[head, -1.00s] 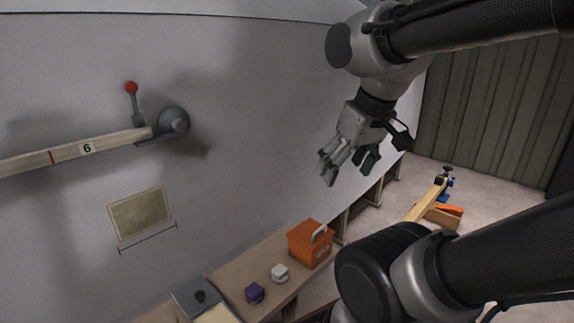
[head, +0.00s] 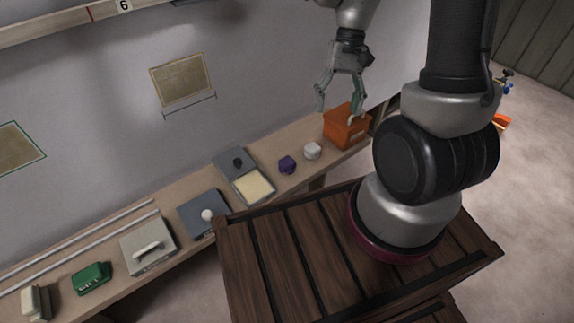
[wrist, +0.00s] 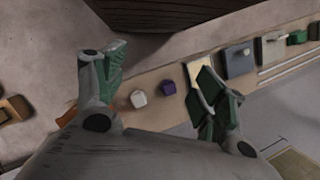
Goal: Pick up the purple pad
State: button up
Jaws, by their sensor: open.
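The purple pad (head: 287,165) is a small dark purple block on the long wooden shelf along the wall, between a white block and a grey tray in the head view. It also shows in the wrist view (wrist: 168,88), seen from above in the gap between the fingers. My gripper (head: 339,108) is open and empty, pointing down above the shelf, near the orange box and up and to the right of the pad. In the wrist view its two green-padded fingers (wrist: 160,80) are spread wide, well apart from the pad.
A white block (head: 312,151) sits just right of the pad, and an orange box (head: 347,128) stands beyond it. Left of the pad are a grey tray (head: 229,160), a grey plate with a white knob (head: 203,214) and a green block (head: 92,278). A wooden crate (head: 265,262) stands in front.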

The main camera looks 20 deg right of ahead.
jog(key=w+a+f+m+y, duration=0.1)
jog(key=w+a+f+m, duration=0.15)
jog(key=f, duration=0.65)
jog(key=w+a+f+m+y, duration=0.1)
jog(key=w+a+f+m, duration=0.2)
jog(key=f, duration=0.7)
jog(key=m+t, duration=0.2)
jog(key=m, duration=0.4)
send_over(287, 161)
jog(key=d, duration=0.3)
notch_tip(287, 161, down, 4)
jog(key=x, duration=0.6)
jog(key=shift+w+a+f, duration=0.25)
jog(key=shift+w+a, duration=0.1)
jog(key=shift+a, duration=0.05)
jog(key=c, duration=1.1)
jog(key=shift+r, duration=0.1)
